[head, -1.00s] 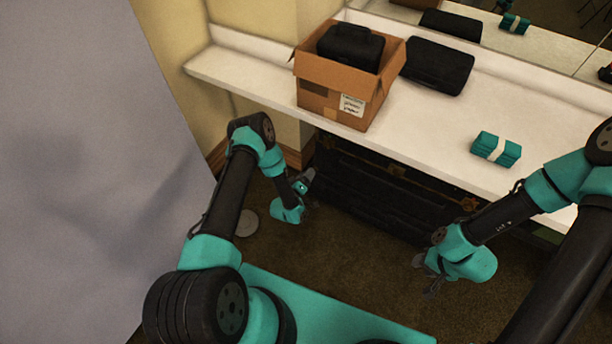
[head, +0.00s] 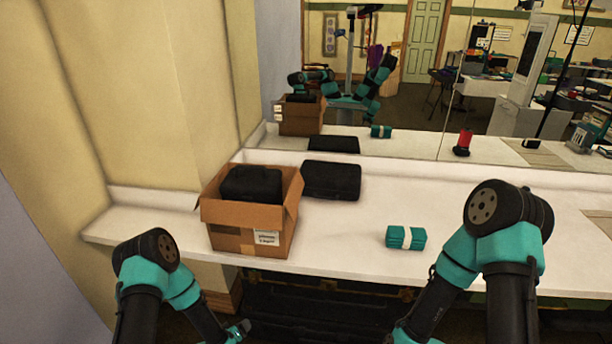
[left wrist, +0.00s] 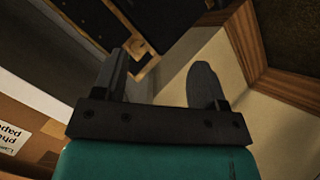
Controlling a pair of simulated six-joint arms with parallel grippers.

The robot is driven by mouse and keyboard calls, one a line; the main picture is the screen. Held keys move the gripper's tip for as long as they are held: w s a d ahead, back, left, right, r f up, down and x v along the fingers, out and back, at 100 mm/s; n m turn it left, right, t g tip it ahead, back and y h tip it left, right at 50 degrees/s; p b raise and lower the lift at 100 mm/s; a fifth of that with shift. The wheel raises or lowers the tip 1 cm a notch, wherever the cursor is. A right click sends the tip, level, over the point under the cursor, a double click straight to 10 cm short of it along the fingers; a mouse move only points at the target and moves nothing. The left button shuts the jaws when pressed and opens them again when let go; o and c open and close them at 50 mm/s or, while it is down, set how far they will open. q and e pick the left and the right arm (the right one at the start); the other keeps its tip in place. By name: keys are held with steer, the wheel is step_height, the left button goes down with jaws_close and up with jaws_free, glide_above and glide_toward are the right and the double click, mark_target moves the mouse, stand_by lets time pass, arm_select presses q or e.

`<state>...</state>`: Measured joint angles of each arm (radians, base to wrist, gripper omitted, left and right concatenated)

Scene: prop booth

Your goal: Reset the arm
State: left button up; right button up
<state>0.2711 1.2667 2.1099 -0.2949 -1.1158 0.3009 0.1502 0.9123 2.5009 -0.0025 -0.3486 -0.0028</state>
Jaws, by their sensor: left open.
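My left gripper (head: 240,331) shows at the bottom edge of the head view, below the front of the counter and apart from everything. In the left wrist view its two dark fingers (left wrist: 160,72) stand apart with nothing between them, so it is open and empty. My right arm comes in at the lower right and bends down in front of the counter. Its teal wrist (head: 407,335) is cut by the bottom edge, and its fingers cannot be made out.
An open cardboard box (head: 230,241) holding a black case (head: 251,185) stands on the white counter (head: 340,240). Another black case (head: 331,180) lies behind it. A banded teal bundle (head: 406,238) lies to the right. A mirror (head: 420,120) backs the counter. Bare counter lies between box and bundle.

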arm_select(q)
steer(key=s+r+m+g, duration=0.1)
steer(key=s+r+g, duration=0.2)
steer(key=s, duration=0.3)
steer(key=s+d+r+m+g, duration=0.1)
steer(key=s+r+g, duration=0.2)
steer(key=s, duration=0.4)
steer(key=s+r+m+g, duration=0.1)
steer(key=s+r+g, duration=0.2)
steer(key=s, duration=0.4)
steer(key=shift+s+d+r+m+g, duration=0.2)
steer(key=shift+r+m+g, duration=0.15)
steer(key=shift+r, duration=0.4)
steer(key=shift+w, duration=0.15)
